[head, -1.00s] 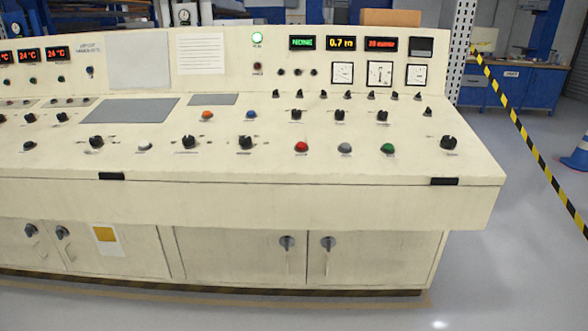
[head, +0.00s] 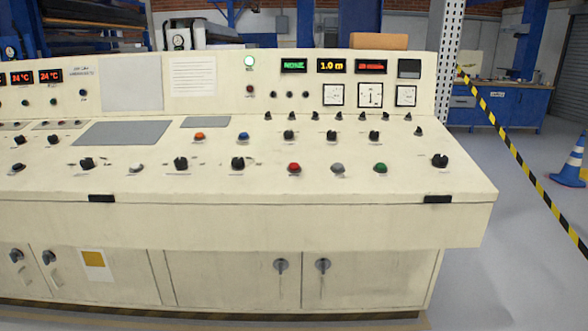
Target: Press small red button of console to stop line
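The cream console (head: 300,225) fills most of the head view, with a sloped desk and an upright back panel. A small red button (head: 294,168) sits on the right half of the desk, left of a grey button (head: 338,168) and a green button (head: 380,168). A small dark red button or lamp (head: 250,90) is on the back panel under a lit green lamp (head: 249,62). A display on the back panel (head: 332,66) reads 1.0 m. Neither of my grippers shows in the view.
Black knobs (head: 237,163) surround the buttons. Black and yellow tape (head: 513,149) stretches along the right side, near a blue and white cone (head: 572,163). Grey floor (head: 510,270) is clear right of the console. A perforated post (head: 444,60) stands behind it.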

